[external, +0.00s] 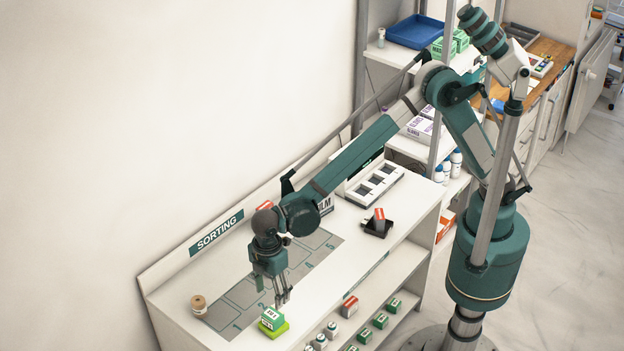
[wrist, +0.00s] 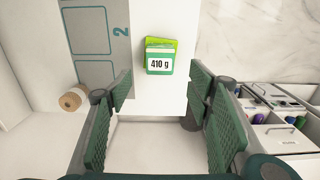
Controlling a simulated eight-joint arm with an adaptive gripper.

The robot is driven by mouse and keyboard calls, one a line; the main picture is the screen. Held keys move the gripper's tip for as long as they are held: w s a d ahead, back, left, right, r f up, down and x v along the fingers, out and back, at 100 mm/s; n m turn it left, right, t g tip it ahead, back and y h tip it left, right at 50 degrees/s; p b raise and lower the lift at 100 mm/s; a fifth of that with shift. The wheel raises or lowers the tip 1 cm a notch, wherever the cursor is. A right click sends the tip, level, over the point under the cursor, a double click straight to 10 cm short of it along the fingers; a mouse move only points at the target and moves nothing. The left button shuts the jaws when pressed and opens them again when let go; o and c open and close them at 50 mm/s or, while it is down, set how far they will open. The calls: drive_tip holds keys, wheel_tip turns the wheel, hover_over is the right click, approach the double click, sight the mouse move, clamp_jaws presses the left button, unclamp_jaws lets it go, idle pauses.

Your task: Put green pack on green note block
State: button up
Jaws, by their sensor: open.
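The green pack (external: 271,316) has a white label and sits on top of the lime-green note block (external: 278,332) near the front left edge of the table. In the wrist view the pack (wrist: 160,65) reads "410 g", and a strip of the note block (wrist: 170,43) shows along its far side. My gripper (external: 283,299) is open and empty, a little above and beside the pack. In the wrist view its two fingers (wrist: 160,100) are spread apart, with the pack beyond their tips and touching neither.
A numbered grey mat (external: 240,298) lies on the table behind the pack. A brown spool (external: 199,305) stands at the left. A black tray (external: 376,229) with a red-topped item is farther right. Several small green packs (external: 381,320) are on the shelf below.

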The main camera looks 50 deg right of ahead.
idle(0.3)
drive_tip(key=w+d+r+m+t+y, duration=0.15)
drive_tip(key=w+d+r, duration=0.35)
drive_tip(key=d, duration=0.5)
drive_tip(key=w+d+r+m, duration=0.3)
drive_tip(key=w+d+r, duration=0.2)
drive_tip(key=d, duration=0.5)
drive_tip(key=w+d+r+m, duration=0.2)
drive_tip(key=w+d+r, duration=0.35)
drive_tip(key=d, duration=0.45)
drive_tip(key=d+r+m+t, duration=0.1)
drive_tip(key=d+r+m, duration=0.15)
drive_tip(key=d, duration=0.75)
drive_tip(key=d+r+m+t, duration=0.1)
drive_tip(key=d+r, duration=0.2)
drive_tip(key=d, duration=0.7)
drive_tip(key=s+d+f+m+t, duration=0.1)
drive_tip(key=s+d+m, duration=0.3)
drive_tip(key=d, duration=1)
drive_tip(key=s+d+f+m+t+h, duration=0.1)
drive_tip(key=s+d+m, duration=0.3)
drive_tip(key=s+d, duration=0.5)
drive_tip(key=d+t, duration=0.1)
drive_tip(key=d, duration=0.5)
drive_tip(key=shift+s+f+t, duration=0.35)
drive_tip(key=shift+s+f, duration=0.05)
drive_tip(key=shift+f+h, duration=0.1)
drive_tip(key=shift+h, duration=0.15)
